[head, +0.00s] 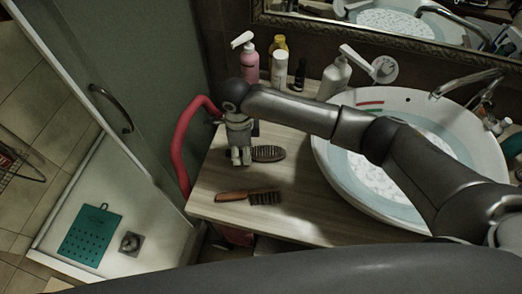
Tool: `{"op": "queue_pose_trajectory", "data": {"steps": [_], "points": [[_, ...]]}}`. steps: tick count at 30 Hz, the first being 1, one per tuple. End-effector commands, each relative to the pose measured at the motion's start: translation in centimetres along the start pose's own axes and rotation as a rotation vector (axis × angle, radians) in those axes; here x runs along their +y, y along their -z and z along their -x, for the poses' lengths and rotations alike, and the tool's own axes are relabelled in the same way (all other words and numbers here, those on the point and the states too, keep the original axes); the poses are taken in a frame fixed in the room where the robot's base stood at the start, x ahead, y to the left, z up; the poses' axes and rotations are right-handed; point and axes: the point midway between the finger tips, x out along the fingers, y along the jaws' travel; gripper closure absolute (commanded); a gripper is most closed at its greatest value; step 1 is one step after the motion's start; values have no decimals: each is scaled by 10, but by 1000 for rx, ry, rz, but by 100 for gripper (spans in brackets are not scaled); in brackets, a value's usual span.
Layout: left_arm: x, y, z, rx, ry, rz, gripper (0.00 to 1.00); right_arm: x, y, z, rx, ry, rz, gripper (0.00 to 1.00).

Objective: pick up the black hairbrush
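The black hairbrush (269,153) lies on the wooden counter in the head view, its dark oval head with pale bristles showing to the right of my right gripper. My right gripper (241,159) points down at the left end of this brush, where the handle is hidden behind the fingers. The two fingertips look close together. I cannot tell whether they touch or hold the handle. My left gripper is not in view.
A brown-handled comb (250,197) lies nearer on the counter (300,218). The basin (330,165) stands at right, partly behind my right arm. A pink pump bottle (249,62) and other bottles stand at the back. A red hose or towel loop (184,135) borders the left edge.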

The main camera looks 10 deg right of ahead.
Motion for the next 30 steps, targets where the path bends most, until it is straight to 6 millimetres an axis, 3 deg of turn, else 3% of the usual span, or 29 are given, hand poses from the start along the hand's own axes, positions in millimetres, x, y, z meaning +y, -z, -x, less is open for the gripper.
{"op": "queue_pose_trajectory", "data": {"steps": [1, 7, 20, 25, 30], "points": [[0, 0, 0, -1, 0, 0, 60, 0, 0, 0, 0, 0, 0, 66], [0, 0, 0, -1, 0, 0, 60, 0, 0, 0, 0, 0, 0, 91], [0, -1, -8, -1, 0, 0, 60, -1, 0, 8, -2, 2, 0, 91], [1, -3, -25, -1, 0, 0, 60, 0, -1, 31, -4, 6, 4, 91], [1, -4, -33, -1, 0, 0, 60, 28, -4, 62, -4, 5, 6, 91]]}}
